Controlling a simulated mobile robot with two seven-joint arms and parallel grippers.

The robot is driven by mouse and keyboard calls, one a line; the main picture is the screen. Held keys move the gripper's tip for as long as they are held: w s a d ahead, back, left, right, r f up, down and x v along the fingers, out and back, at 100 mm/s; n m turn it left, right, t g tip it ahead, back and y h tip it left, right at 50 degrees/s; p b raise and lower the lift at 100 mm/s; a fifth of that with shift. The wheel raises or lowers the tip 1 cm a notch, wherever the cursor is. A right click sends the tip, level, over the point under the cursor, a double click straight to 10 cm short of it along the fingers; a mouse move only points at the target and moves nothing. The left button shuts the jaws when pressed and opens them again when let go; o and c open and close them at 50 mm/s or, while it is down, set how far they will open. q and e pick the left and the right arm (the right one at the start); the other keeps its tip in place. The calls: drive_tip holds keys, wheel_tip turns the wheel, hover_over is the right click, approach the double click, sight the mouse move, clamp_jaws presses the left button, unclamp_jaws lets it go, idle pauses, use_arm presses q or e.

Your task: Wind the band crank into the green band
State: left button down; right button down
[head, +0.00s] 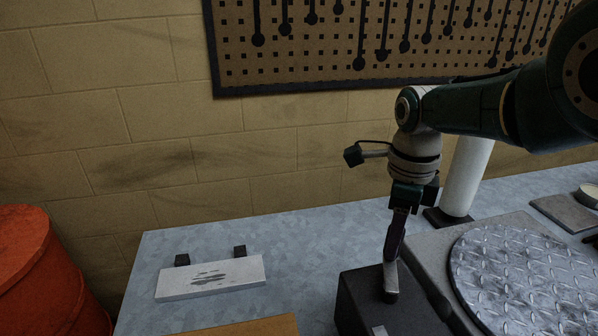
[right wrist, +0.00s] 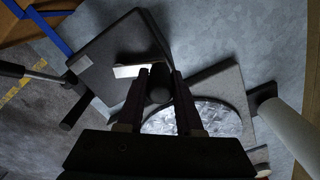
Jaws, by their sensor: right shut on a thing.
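The band crank appears as a dark upright knob (head: 391,286) on top of a dark box (head: 358,300). My right gripper (head: 394,262) points down and is shut on this knob. In the right wrist view the knob (right wrist: 159,86) sits between the two fingers of the gripper (right wrist: 160,88), and a pale flat bar (right wrist: 128,71) extends left from beside it, over the box (right wrist: 112,52). The fingers hide part of the knob. I cannot make out a green band in either view. My left gripper is not in view.
A diamond-plate disc (head: 530,275) lies on a grey slab right of the box. A white cylinder (head: 468,175) stands behind. A white plate (head: 210,278) lies on the bench (head: 310,235) at left. A red drum (head: 45,275) stands off the bench's left side. The bench middle is clear.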

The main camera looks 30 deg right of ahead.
drive_tip(key=shift+r, duration=0.1)
drive_tip(key=c, duration=0.6)
unclamp_jaws()
wheel_tip(320, 180, up, 10)
drive_tip(key=p, duration=0.9)
drive_tip(key=shift+d, duration=0.1)
